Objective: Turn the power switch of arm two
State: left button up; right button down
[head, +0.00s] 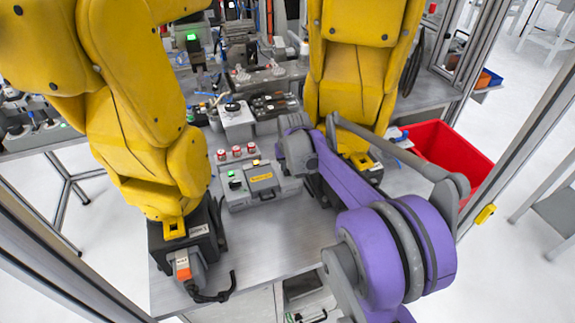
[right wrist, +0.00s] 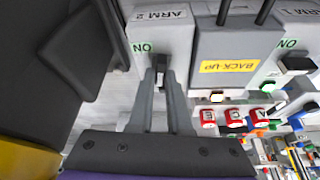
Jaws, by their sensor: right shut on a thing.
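The grey ARM 2 switch box (right wrist: 164,30) shows upside down in the right wrist view, with a green ON mark. My right gripper (right wrist: 161,78) has its two grey fingers closed around the small dark switch just below that mark. The fingers hide most of the switch, so its exact turn cannot be told. In the head view my right gripper (head: 297,152) reaches down at the right end of the control box row, and its fingertips are hard to make out. My left gripper is not in view.
The BACK-UP box (head: 262,183) stands between the switch boxes. The ARM 1 switch (right wrist: 297,64) is at its other side. Red buttons (head: 236,151) lie behind. Yellow robot arms stand left (head: 145,110) and right (head: 355,80). A red bin (head: 440,145) is at right.

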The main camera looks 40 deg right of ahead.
jog(key=shift+n+y, duration=0.3)
jog(key=shift+n, duration=0.6)
jog(key=c, duration=0.9)
grip_release()
jog(key=shift+o, duration=0.2)
jog(key=shift+r, duration=0.1)
jog(key=v, duration=1)
jog(key=shift+s+r, duration=0.25)
jog(key=shift+s, duration=0.1)
